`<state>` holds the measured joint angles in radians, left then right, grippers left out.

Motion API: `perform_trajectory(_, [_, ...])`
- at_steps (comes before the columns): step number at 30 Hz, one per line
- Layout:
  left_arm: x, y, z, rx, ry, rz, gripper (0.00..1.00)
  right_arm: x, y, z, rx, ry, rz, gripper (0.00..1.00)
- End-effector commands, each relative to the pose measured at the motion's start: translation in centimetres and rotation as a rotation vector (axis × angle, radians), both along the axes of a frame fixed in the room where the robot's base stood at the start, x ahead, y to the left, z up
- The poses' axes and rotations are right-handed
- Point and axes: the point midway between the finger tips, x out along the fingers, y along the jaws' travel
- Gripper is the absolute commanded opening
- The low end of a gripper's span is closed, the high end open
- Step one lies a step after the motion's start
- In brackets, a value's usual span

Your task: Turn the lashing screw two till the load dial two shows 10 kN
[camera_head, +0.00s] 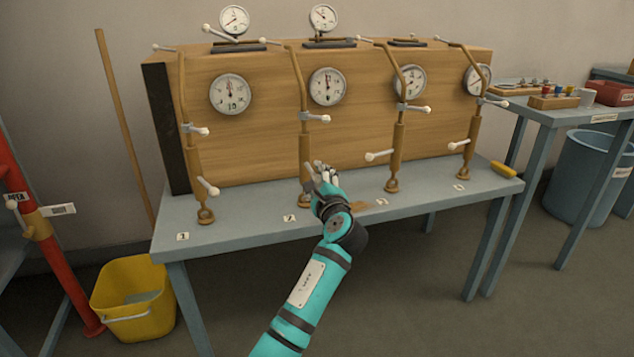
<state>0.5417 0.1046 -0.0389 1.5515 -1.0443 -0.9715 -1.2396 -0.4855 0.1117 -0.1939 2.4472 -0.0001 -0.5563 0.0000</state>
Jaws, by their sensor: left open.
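Lashing screw two (304,150) is a brown upright screw with white-knobbed handles, second from the left in front of the large wooden crate (265,135). The number tag (289,218) lies on the table by its foot. Load dial two (327,86) is a round white dial on the crate's face, just right of this screw's upper rod. Its reading is too small to tell surely. My left gripper (322,174), on the teal arm, is open at the lower part of screw two and hides part of it. I cannot tell whether it touches the screw. My right gripper is out of view.
Screw one (194,150) stands left, screw three (397,150) and screw four (471,135) right. All stand on the grey table (240,228). A yellow bucket (134,300) and a red post (50,250) are left. A side table (560,115) is right.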

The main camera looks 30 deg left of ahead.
Motion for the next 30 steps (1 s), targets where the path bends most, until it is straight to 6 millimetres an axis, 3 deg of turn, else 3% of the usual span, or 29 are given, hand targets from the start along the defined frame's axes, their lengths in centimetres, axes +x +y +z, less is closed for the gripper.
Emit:
perform_trajectory(7, [0.03, 0.03, 0.0, 0.0, 0.0, 0.0, 0.46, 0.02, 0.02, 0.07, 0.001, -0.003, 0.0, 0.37])
perform_trajectory(18, [0.01, -0.01, -0.01, 0.0, 0.0, 0.0, 0.0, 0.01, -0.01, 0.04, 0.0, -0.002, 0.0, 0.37])
perform_trajectory(30, [0.19, -0.16, -0.07, -0.001, 0.003, 0.014, 0.0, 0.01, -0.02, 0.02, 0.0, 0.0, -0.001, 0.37])
